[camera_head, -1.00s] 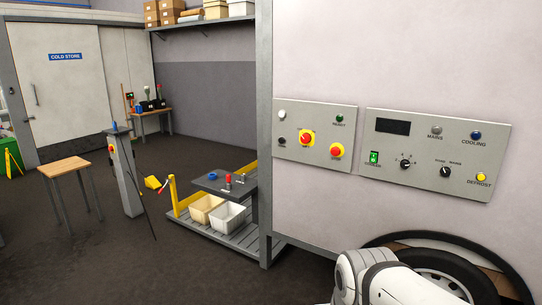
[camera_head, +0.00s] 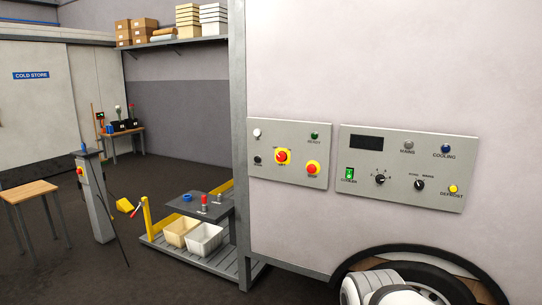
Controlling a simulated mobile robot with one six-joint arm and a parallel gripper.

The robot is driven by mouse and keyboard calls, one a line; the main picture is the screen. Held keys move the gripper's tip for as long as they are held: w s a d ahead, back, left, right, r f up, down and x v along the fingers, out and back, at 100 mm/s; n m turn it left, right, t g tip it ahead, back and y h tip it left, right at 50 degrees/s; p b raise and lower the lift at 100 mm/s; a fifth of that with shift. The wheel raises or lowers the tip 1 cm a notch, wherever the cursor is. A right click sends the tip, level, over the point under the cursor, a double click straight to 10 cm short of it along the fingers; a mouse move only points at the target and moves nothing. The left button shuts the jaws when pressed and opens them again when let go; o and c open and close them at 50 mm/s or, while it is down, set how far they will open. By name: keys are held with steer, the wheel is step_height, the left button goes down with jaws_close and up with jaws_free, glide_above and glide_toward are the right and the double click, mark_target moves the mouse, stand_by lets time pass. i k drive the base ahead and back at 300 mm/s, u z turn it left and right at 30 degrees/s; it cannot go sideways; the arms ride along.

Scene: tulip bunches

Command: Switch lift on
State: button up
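The lift panel (camera_head: 287,188) is the left of two grey panels on the pale vehicle side. It carries a red rotary switch on a yellow plate (camera_head: 282,156), labelled as the lift switch in small print. To its right is a red stop button (camera_head: 312,168) with a yellow collar. A green READY lamp (camera_head: 314,135) sits above, with a white lamp (camera_head: 257,133) and a black button (camera_head: 258,160) at left. The switch's exact setting is too small to tell. Part of my white arm shows at the bottom; my gripper is out of view.
The right panel (camera_head: 406,198) has a green cooler switch (camera_head: 349,174), two black knobs and a dark display. Below is a wheel (camera_head: 440,283). At left stand a yellow-railed platform with crates (camera_head: 205,240), a grey post (camera_head: 97,205) and a wooden table (camera_head: 28,192).

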mark_target(280, 157)
steer(key=z, duration=0.05)
steer(key=i, duration=1.15)
steer(key=z, duration=0.55)
steer(key=i, duration=0.45)
steer(key=z, duration=0.3)
